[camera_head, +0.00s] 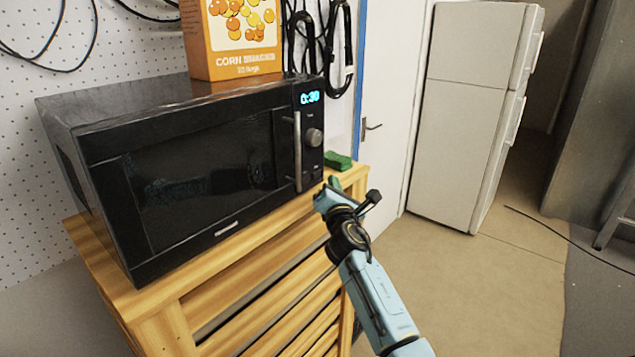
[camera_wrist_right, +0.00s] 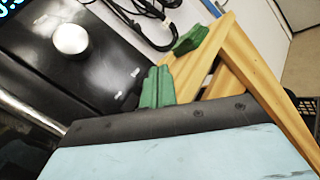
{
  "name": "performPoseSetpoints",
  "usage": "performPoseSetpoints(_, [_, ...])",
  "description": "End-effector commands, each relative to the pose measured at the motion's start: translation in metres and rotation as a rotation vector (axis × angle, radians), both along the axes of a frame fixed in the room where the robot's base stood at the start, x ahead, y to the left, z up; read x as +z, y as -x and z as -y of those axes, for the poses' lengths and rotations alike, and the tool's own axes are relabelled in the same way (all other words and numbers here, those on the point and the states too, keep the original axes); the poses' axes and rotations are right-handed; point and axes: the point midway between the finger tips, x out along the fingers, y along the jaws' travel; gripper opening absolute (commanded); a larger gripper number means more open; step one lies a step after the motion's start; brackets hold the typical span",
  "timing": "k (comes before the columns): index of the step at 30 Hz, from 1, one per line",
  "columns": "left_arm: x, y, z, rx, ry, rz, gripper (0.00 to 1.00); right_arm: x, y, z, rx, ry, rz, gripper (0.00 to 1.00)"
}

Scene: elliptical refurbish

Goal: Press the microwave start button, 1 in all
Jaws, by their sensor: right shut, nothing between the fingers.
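The black microwave (camera_head: 190,165) stands on a slatted wooden cabinet with its door shut. Its display (camera_head: 310,97) glows and seems to read 0:30. A round silver knob (camera_head: 314,137) is on the control panel; it also shows in the wrist view (camera_wrist_right: 70,40). Small pale marks (camera_wrist_right: 134,72) sit low on the panel; I cannot make out the start button's outline. My right gripper (camera_head: 327,186) is in front of the panel's lower right corner. In the wrist view its green fingertips (camera_wrist_right: 157,88) are together and empty, beside the pale marks; contact cannot be told. My left gripper is not in view.
The wooden cabinet (camera_head: 225,250) has a narrow bare front edge. A green block (camera_head: 338,160) lies right of the microwave. A corn snack box (camera_head: 232,40) stands on top. Black cables hang behind. A white fridge (camera_head: 460,110) stands at right, with open floor before it.

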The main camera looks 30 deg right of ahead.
Motion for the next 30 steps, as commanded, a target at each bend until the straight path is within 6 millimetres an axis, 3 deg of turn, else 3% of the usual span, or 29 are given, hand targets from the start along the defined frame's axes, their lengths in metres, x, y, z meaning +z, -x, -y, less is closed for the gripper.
performPoseSetpoints(9, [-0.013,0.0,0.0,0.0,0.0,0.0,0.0,-0.001,-0.018,-0.007,-0.001,-0.001,0.0,0.0])
performPoseSetpoints(30, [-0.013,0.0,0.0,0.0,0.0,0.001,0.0,0.0,-0.018,-0.007,-0.001,-0.001,0.0,0.0])
